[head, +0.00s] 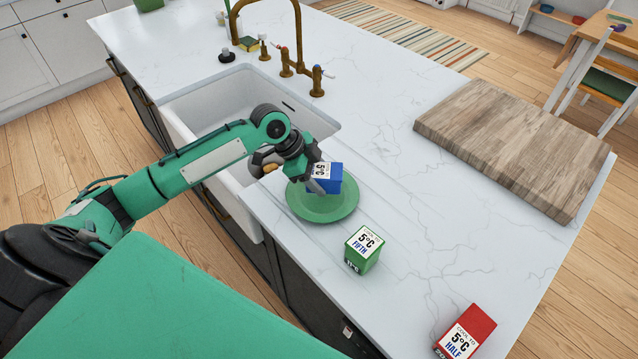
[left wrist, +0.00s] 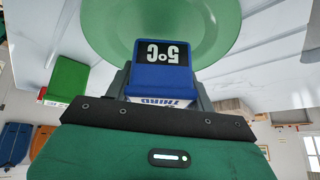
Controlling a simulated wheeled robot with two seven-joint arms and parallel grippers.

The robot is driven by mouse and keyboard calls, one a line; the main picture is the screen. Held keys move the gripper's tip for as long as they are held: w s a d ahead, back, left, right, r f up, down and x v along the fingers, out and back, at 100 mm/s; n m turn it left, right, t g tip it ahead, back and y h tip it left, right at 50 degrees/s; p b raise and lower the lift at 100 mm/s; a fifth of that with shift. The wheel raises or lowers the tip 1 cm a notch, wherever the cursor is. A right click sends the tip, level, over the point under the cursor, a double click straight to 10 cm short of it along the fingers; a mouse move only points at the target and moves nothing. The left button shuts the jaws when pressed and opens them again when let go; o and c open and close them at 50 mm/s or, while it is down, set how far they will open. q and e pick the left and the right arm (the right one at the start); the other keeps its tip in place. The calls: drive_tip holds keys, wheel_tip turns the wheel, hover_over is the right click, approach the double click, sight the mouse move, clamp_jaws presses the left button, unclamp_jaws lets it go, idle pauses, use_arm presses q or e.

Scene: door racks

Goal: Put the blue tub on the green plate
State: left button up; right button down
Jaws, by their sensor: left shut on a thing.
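The blue tub (head: 324,178) carries a "5°C" label and is at the green plate (head: 325,212), over its back part in the head view. My left gripper (head: 314,180) is shut on the blue tub. In the left wrist view the tub (left wrist: 162,77) sits between the fingers, with the round plate (left wrist: 165,22) beyond it. I cannot tell whether the tub's underside touches the plate. My right gripper is not in view.
A green tub (head: 362,250) and a red tub (head: 467,332) stand on the white counter to the front right. A wooden board (head: 512,145) lies at the right. The sink (head: 232,105) and brass tap (head: 293,50) are behind my left arm. The counter between plate and board is clear.

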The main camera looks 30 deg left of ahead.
use_arm(q)
wheel_tip(320, 180, down, 4)
drive_tip(key=shift+r+p, duration=0.25)
drive_tip(key=shift+p, duration=0.1)
drive_tip(key=shift+f, duration=0.15)
drive_tip(key=o, duration=1.3)
drive_tip(key=b+v, duration=0.2)
drive_tip(key=v, duration=1)
drive_tip(key=shift+b, duration=0.35)
